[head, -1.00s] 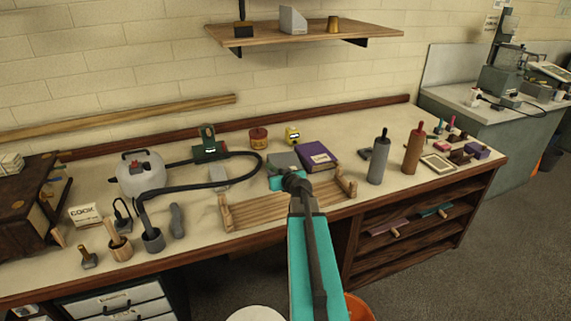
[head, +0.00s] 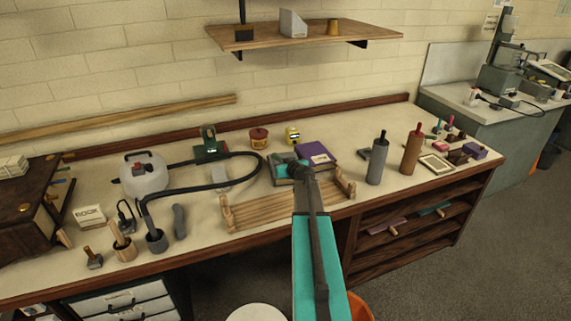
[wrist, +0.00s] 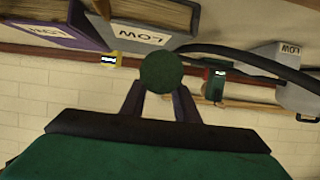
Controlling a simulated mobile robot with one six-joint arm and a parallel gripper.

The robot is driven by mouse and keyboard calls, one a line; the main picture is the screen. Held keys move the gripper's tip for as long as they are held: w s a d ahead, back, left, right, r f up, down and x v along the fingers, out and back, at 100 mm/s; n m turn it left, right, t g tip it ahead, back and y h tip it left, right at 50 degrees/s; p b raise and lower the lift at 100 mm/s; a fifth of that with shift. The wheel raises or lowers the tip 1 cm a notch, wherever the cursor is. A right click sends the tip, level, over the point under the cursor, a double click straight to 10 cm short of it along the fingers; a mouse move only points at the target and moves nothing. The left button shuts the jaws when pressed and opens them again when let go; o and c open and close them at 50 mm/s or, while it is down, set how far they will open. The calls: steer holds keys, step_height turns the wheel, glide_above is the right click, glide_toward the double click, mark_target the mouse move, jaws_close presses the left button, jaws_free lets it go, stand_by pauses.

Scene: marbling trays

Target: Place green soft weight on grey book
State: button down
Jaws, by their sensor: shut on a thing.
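The green soft weight (wrist: 161,73) shows as a dark green round shape between the two fingers of my gripper (wrist: 160,92) in the wrist view. My gripper is shut on it. The grey book (wrist: 105,36), with a white label on its spine, lies just beyond the weight in the wrist view. In the head view, my gripper (head: 293,169) is at the grey book (head: 281,158) and hides part of it. The weight is hard to make out there, and I cannot tell whether it touches the book.
A purple book (head: 318,153) lies right beside the grey book. A wooden rack (head: 265,212) stands in front, with grey (head: 377,160) and brown (head: 412,150) rollers to the right. A black hose (head: 250,155) curves at left. A yellow item (head: 293,135) and red pot (head: 259,138) stand behind.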

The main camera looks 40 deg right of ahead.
mark_target(283, 159)
steer(key=shift+w+d+f+p, duration=0.1)
steer(key=shift+w+d+p, duration=0.1)
steer(key=shift+w+d, duration=0.25)
steer(key=shift+w+d+p, duration=0.15)
steer(key=shift+w+d, duration=0.05)
steer(key=shift+d, duration=0.3)
steer(key=shift+w, duration=0.1)
steer(key=shift+w+d+p, duration=0.25)
steer(key=shift+d+p, duration=0.05)
steer(key=shift+d, duration=0.15)
step_height(283, 159, down, 3)
steer(key=shift+a+f+p, duration=0.1)
steer(key=shift+f+p, duration=0.05)
steer(key=shift+p, duration=0.55)
steer(key=shift+f, duration=0.15)
steer(key=shift+s+f, duration=0.1)
steer(key=shift+f, duration=0.05)
steer(key=c, duration=1.4)
jaws_free()
steer(key=shift+o, duration=0.2)
steer(key=shift+r, duration=0.2)
